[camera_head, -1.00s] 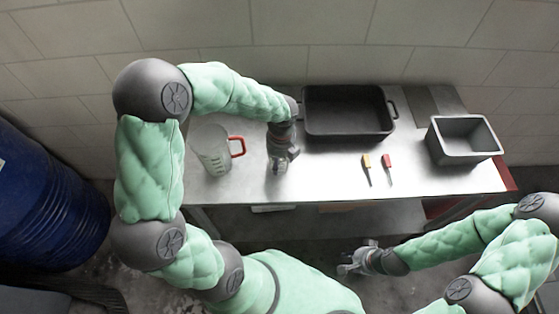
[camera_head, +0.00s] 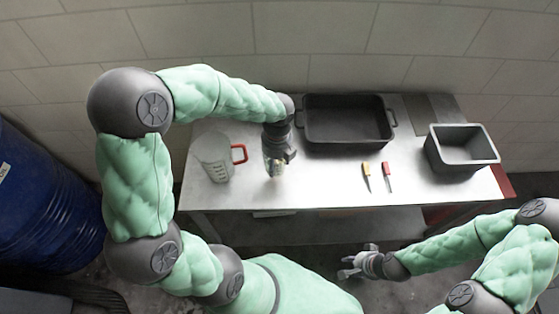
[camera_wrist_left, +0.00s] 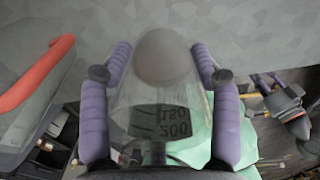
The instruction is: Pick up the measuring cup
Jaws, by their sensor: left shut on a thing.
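My left gripper (camera_head: 274,164) is shut on a clear graduated vessel (camera_head: 272,168) over the left half of the table. In the left wrist view its purple fingers (camera_wrist_left: 160,85) press on both sides of the vessel (camera_wrist_left: 150,98), which shows dark marks 150 and 200. A larger clear measuring cup with a red handle (camera_head: 214,158) stands upright on the table to the left of the gripper, apart from it. Its red handle (camera_wrist_left: 35,75) shows at the left of the left wrist view. My right gripper (camera_head: 360,264) is open and empty, in front of the table's front edge.
The metal table (camera_head: 320,180) carries a black roasting pan (camera_head: 345,140) at the back, a grey loaf pan (camera_head: 462,150) at the right, and a yellow-handled (camera_head: 367,175) and a red-handled tool (camera_head: 387,175). A blue barrel (camera_head: 40,200) stands at the left.

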